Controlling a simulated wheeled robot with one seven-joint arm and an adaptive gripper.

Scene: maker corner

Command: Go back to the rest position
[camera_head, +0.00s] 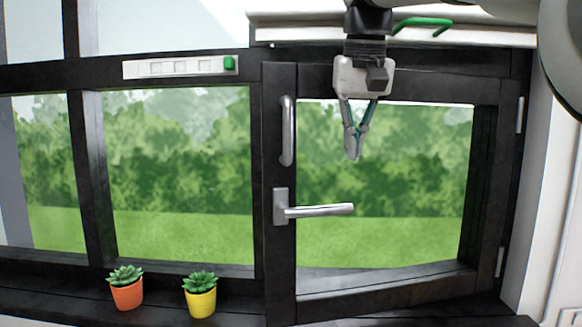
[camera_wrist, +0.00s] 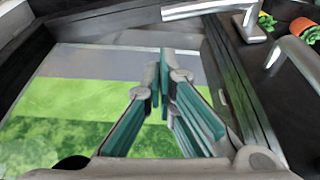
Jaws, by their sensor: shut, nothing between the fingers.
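My gripper (camera_head: 353,154) hangs pointing down in front of the upper part of the right window pane. Its fingers are shut and nothing is between them. It is right of the vertical pull handle and above the horizontal lever handle, touching neither as far as I can see. In the wrist view my gripper (camera_wrist: 166,60) shows its closed teal-lined fingers over the pane, with the lever handle beyond the tips.
The dark-framed window has a lever handle (camera_head: 318,211) and a vertical handle (camera_head: 287,131). A white strip with a green slider (camera_head: 180,67) is on the upper left frame. Orange (camera_head: 127,295) and yellow (camera_head: 201,302) plant pots stand on the sill. A green crank (camera_head: 423,22) is at the top.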

